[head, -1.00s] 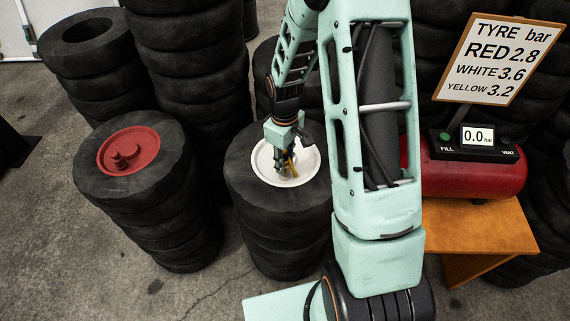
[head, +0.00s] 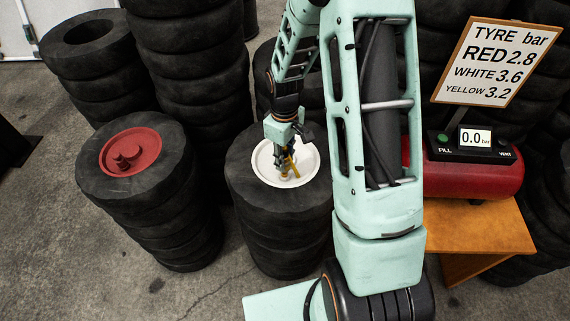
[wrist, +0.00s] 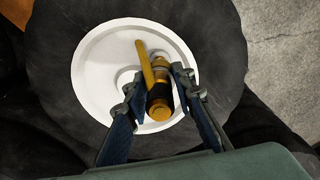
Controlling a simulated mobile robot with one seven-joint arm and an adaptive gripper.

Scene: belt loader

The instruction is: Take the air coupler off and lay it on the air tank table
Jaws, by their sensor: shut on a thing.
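The air coupler (wrist: 158,88) is brass-yellow with a black band and a yellow lever. It is over the white wheel hub (wrist: 100,72) in the wrist view, between the fingers of my gripper (wrist: 157,92), which is shut on it. In the head view my gripper (head: 284,165) is low over the white hub (head: 264,170), with a bit of yellow showing at the fingers. Whether the coupler still touches the valve is hidden. The air tank table (head: 480,240) is an orange-brown wooden table at the right, with the red air tank (head: 470,180) on it.
A tyre stack with a red hub (head: 135,148) stands to the left. More black tyre stacks (head: 190,80) stand behind. A pressure sign (head: 495,60) and a gauge box reading 0.0 bar (head: 474,140) are above the tank. The table's front part is bare.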

